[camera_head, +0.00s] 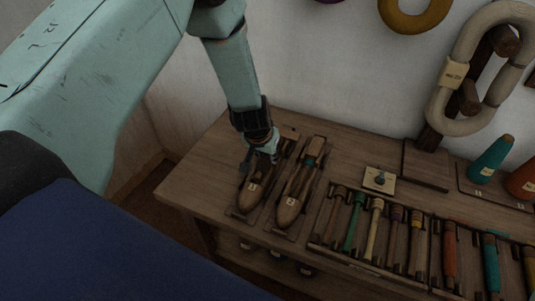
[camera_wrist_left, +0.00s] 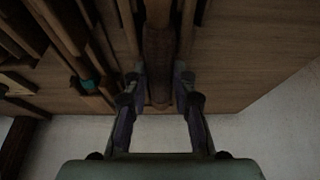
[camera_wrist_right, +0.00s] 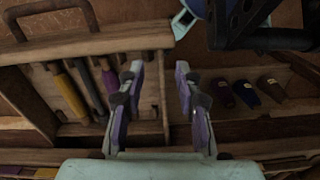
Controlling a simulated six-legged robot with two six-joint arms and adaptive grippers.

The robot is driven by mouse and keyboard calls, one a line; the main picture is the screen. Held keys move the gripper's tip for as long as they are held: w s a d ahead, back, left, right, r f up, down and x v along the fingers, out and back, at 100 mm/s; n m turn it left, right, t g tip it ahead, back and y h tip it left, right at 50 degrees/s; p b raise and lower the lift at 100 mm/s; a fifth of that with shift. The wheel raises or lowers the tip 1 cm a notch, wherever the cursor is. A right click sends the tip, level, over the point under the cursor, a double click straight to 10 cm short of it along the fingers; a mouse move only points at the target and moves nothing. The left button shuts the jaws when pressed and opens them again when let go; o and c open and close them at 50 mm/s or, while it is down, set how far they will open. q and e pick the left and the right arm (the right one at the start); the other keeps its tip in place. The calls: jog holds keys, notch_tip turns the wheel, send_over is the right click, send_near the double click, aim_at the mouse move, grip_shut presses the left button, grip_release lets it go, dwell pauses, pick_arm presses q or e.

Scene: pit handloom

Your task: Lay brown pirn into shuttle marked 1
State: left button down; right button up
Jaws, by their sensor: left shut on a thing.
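Shuttle marked 1 (camera_head: 252,194) lies at the left of the bench, its label facing up. My left gripper (camera_head: 263,153) reaches down over its far end. In the left wrist view the fingers are shut on the brown pirn (camera_wrist_left: 158,62), which lies in line with the shuttle. Whether it is fully seated in the shuttle is hard to tell; the gripper hides part of it. My right gripper (camera_wrist_right: 160,88) is open and empty, and shows only in its own wrist view.
Shuttle marked 2 (camera_head: 289,208), with a teal band, lies close on the right. A rack of several coloured pirns (camera_head: 373,225) stands farther right, below a small plate with a knob (camera_head: 379,180).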

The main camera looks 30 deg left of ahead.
aim_at(268, 156)
pick_arm(q)
jog(key=shift+w, duration=0.1)
pick_arm(e)
jog(key=shift+w, duration=0.1)
pick_arm(q)
jog(key=c, duration=1.4)
grip_release()
jog(key=shift+d, duration=0.1)
jog(key=shift+c, duration=0.2)
jog(key=o, duration=0.4)
pick_arm(e)
jog(key=shift+r, duration=0.1)
pick_arm(q)
notch_tip(268, 156, up, 8)
jog(key=p, duration=0.8)
jog(key=shift+p, duration=0.35)
pick_arm(e)
notch_tip(268, 156, up, 8)
jog(key=shift+r, duration=0.15)
